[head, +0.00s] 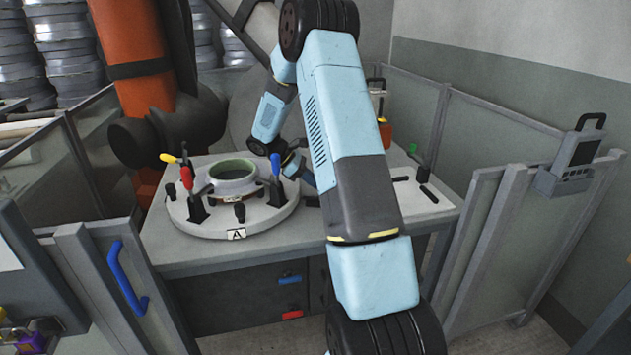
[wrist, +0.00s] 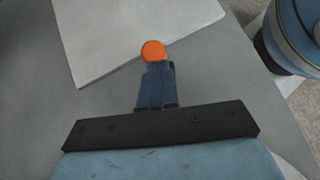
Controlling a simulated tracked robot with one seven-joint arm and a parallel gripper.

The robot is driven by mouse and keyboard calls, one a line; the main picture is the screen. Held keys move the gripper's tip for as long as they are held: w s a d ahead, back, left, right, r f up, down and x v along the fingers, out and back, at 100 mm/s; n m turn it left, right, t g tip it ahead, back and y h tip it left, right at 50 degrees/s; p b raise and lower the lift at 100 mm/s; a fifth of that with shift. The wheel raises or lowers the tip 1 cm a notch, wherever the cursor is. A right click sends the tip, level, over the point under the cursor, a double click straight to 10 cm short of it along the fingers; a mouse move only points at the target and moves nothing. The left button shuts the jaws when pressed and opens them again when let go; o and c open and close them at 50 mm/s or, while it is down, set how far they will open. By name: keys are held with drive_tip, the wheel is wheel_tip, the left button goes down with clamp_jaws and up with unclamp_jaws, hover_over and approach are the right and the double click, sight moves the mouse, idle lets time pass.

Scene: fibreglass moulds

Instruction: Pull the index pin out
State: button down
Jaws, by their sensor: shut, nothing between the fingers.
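A round grey mould fixture (head: 232,212) marked A sits on the bench, with a pale green ring at its centre. I cannot tell which of these, if any, is the index pin. In the wrist view, an orange round knob (wrist: 153,50) shows right at the tips of my gripper (wrist: 156,68); it may be the pin's head. My gripper's fingers are closed together and hold nothing. In the head view my arm mostly hides the gripper, to the right of the fixture.
The grey bench (head: 215,255) has a pale plate (wrist: 130,30) beneath the gripper in the wrist view. An orange container (head: 385,133) and black tools (head: 425,190) are at the bench's right. An orange robot arm (head: 140,60) stands behind left. Grey fence panels (head: 490,240) flank the bench.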

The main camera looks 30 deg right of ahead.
drive_tip(key=shift+s+d, duration=0.2)
drive_tip(key=shift+d, duration=0.05)
drive_tip(key=shift+f, duration=0.1)
drive_tip(key=shift+w+a, duration=0.25)
drive_tip(key=shift+a, duration=0.1)
drive_tip(key=w+a, duration=0.1)
drive_tip(key=a, duration=0.1)
drive_tip(key=w+a, duration=0.1)
drive_tip(key=shift+w+a+r, duration=0.3)
drive_tip(key=shift+w+a, duration=0.05)
drive_tip(key=v, duration=0.9)
